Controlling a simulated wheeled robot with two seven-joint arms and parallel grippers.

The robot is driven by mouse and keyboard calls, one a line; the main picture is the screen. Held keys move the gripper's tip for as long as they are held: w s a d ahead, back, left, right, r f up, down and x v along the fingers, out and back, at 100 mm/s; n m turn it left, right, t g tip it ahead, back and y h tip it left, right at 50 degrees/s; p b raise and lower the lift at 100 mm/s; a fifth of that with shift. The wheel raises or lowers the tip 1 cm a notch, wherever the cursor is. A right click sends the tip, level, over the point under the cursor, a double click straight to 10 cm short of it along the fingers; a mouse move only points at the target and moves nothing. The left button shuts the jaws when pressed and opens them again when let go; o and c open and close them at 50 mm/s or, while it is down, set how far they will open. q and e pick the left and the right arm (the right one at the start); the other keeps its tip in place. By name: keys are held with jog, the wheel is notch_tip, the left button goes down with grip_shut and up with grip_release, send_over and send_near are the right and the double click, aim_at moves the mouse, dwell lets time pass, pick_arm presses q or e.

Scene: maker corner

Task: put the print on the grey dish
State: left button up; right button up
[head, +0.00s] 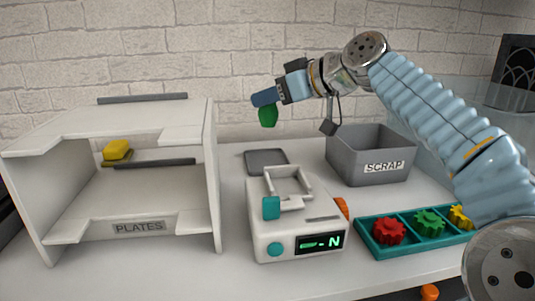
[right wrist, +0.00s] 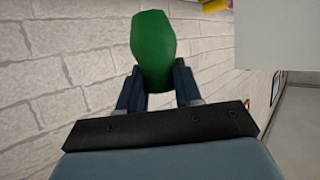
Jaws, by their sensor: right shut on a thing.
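My right gripper (head: 264,100) is shut on a green print (head: 268,117) and holds it up in the air, in front of the brick wall. In the right wrist view the green print (right wrist: 153,50) stands between the two fingers (right wrist: 158,84), its far end sticking out past them. The grey dish (head: 267,162) is a flat dark grey square on the table, behind the white machine. It lies well below the gripper, and nothing shows on it. My left gripper is not in view.
A white rack (head: 212,180) labelled PLATES, with a yellow block (head: 117,150) inside, stands left. A white machine (head: 297,236) is in front of the dish. A grey SCRAP bin (head: 345,165) and a teal gear tray (head: 390,253) are right.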

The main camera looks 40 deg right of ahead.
jog(key=shift+w+d+f, duration=0.15)
jog(key=shift+d, duration=0.05)
notch_tip(320, 180, down, 10)
jog(key=b, duration=0.2)
jog(key=shift+r+b, duration=0.2)
jog(key=shift+b, duration=0.15)
jog(key=shift+f, duration=0.2)
jog(key=o, duration=1.1)
jog(key=shift+r, duration=0.15)
jog(key=shift+r, duration=0.15)
jog(key=v, duration=1.2)
jog(key=shift+p, duration=0.35)
